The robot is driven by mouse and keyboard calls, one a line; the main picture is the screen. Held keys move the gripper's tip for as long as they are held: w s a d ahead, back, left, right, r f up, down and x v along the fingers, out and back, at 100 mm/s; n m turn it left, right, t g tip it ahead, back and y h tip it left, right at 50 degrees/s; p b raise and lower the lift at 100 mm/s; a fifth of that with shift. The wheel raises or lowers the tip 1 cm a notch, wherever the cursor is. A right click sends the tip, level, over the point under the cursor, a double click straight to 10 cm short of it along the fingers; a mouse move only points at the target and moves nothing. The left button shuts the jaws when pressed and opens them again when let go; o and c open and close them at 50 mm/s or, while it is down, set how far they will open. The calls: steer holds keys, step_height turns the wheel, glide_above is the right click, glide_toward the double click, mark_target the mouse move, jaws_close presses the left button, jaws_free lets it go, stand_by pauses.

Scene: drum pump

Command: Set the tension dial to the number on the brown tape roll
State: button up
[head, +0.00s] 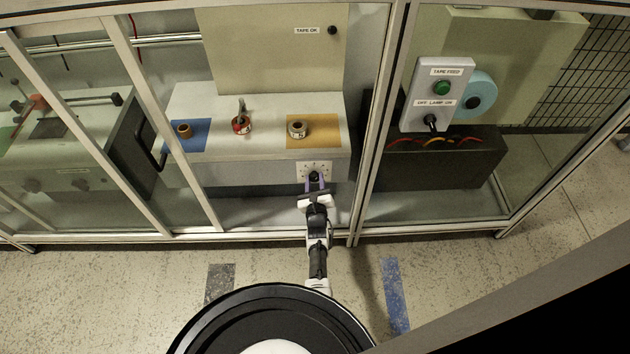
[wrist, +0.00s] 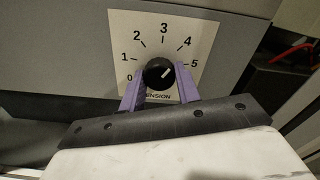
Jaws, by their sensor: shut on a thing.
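The tension dial (wrist: 159,73) is a round black knob on a white plate (wrist: 205,35) numbered 0 to 5. Its white mark points up and right, roughly toward 4. My gripper (wrist: 160,86) has its purple fingers closed on the knob's left and right sides. In the head view the gripper (head: 316,184) reaches the dial plate (head: 303,168) on the cabinet front. A brown tape roll (head: 184,130) lies on the blue mat at the left of the shelf. Its number cannot be read from here.
Metal frame posts (head: 376,125) stand either side of the opening. A control box (head: 437,93) with a green button is at right.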

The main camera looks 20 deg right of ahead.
steer(key=shift+m, duration=0.6)
steer(key=o, duration=1)
steer(key=shift+c, duration=0.2)
steer(key=p+v, duration=1)
steer(key=v, duration=0.4)
